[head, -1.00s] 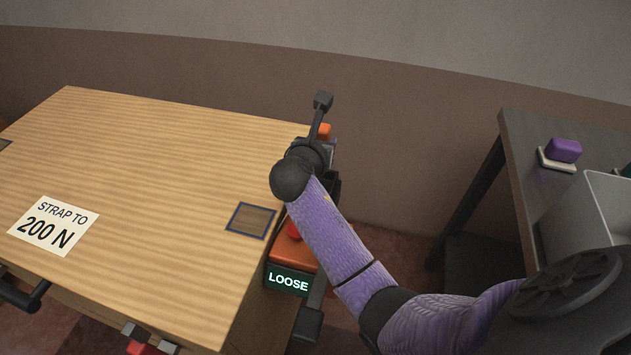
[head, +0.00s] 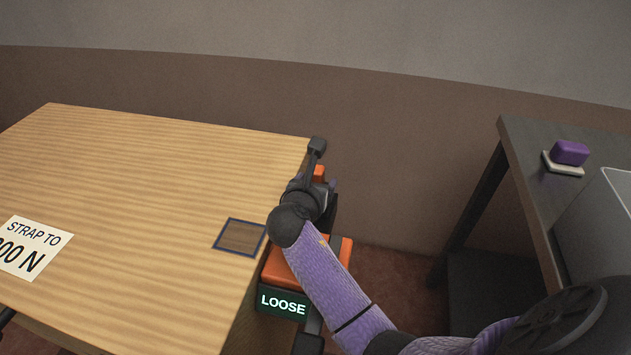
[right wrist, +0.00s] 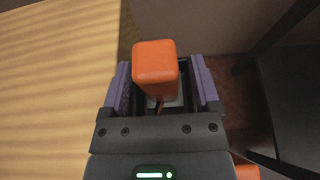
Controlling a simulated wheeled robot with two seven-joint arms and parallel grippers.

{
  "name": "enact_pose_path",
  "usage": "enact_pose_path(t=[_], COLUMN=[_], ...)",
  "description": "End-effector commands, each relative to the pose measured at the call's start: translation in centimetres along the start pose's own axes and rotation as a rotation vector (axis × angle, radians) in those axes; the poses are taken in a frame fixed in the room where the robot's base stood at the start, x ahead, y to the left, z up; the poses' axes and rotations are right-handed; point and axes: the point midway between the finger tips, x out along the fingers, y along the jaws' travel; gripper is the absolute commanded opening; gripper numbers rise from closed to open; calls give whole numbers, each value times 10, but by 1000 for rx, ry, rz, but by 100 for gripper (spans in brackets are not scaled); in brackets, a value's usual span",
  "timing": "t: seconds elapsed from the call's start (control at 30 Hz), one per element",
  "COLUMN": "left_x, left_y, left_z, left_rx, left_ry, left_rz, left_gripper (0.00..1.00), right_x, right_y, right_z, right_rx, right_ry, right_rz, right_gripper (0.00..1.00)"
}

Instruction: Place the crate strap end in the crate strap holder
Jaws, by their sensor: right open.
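My right gripper (right wrist: 161,90) is open in the right wrist view, its two purple fingers either side of an orange block (right wrist: 155,68). A gap shows between block and right finger. A dark stem and a grey part show under the block; I cannot tell whether it is the strap end. In the head view my right arm hides most of the gripper, at the wooden crate's (head: 130,190) right edge, and a bit of orange shows past it. An orange unit with a lit "LOOSE" display (head: 283,304) sits at that edge. I cannot make out the strap holder. My left gripper is out of view.
A blue-framed square (head: 240,237) and a white "STRAP TO 200 N" label (head: 32,248) are on the otherwise clear crate top. A dark table (head: 530,165) at right carries a purple block (head: 570,152) on a pale base and a grey bin (head: 600,225).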

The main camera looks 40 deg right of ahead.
Motion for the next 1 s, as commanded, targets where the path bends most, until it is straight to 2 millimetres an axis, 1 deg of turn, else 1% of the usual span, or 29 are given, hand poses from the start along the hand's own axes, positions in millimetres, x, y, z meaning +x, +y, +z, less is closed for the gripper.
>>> enact_pose_path(t=[0.1, 0.17, 0.27, 0.3, 0.4, 0.5, 0.6, 0.73, 1.0], left_x=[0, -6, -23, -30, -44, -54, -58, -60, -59], left_y=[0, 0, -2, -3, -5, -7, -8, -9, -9], left_z=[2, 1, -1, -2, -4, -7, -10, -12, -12], left_rx=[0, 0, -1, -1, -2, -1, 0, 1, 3], left_ry=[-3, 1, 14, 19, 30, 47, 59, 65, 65], left_rz=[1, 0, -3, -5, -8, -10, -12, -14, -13], left_gripper=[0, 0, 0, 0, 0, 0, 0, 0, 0], right_x=[-1, -9, -35, -47, -76, -99, -114, -122, -121], right_y=[0, 0, 0, 0, 0, 0, 0, 0, 0], right_z=[2, 5, 9, 10, 10, 8, 6, 3, 2], right_rx=[1, 0, 2, 1, 2, 2, 2, 1, 0], right_ry=[-1, 0, 1, -1, -1, 0, 0, 0, -1], right_rz=[0, 2, 4, 5, 5, 3, 2, 1, 0], right_gripper=[79, 79, 79, 79, 79, 79, 79, 79, 79])
